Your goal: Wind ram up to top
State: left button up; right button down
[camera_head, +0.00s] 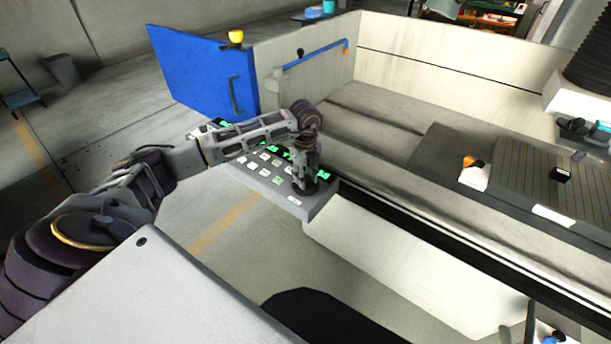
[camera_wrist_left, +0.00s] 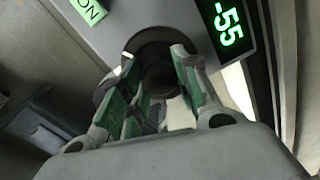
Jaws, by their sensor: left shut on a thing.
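A grey control panel (camera_head: 262,174) with white and green keys sticks out at the front of the machine. My left gripper (camera_head: 305,187) points down onto the panel's right part and covers some of it. In the left wrist view my left gripper (camera_wrist_left: 153,60) is shut on a dark round knob (camera_wrist_left: 158,78), one finger on each side. A green ON key (camera_wrist_left: 89,10) is beside the knob, and a display (camera_wrist_left: 228,22) reads -55 in green. Black ribbed bellows (camera_head: 590,62) hang at the upper right of the head view; the ram itself I cannot make out.
The machine's tank (camera_head: 400,120) holds a slotted plate, an orange-topped white block (camera_head: 474,175) and a small black block (camera_head: 561,174). Open floor lies left.

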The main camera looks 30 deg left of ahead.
pick_arm(q)
jog(key=shift+r+n, duration=0.1)
jog(key=shift+n, duration=0.8)
jog(key=shift+w+n+p, duration=0.1)
jog(key=shift+n+p, duration=0.2)
jog(key=shift+n, duration=0.1)
jog(key=shift+n+p, duration=0.35)
jog(key=shift+n, duration=0.85)
jog(key=shift+n+p, duration=0.35)
jog(key=shift+n, duration=1.55)
jog(key=shift+n+p, duration=0.65)
jog(key=shift+n, duration=1.05)
pick_arm(e)
jog(key=s+a+r, duration=0.2)
jog(key=a+r, duration=0.1)
jog(key=a, duration=0.1)
jog(key=shift+a+r+y, duration=0.25)
jog(key=shift+a+y, duration=0.05)
jog(key=shift+d, duration=0.1)
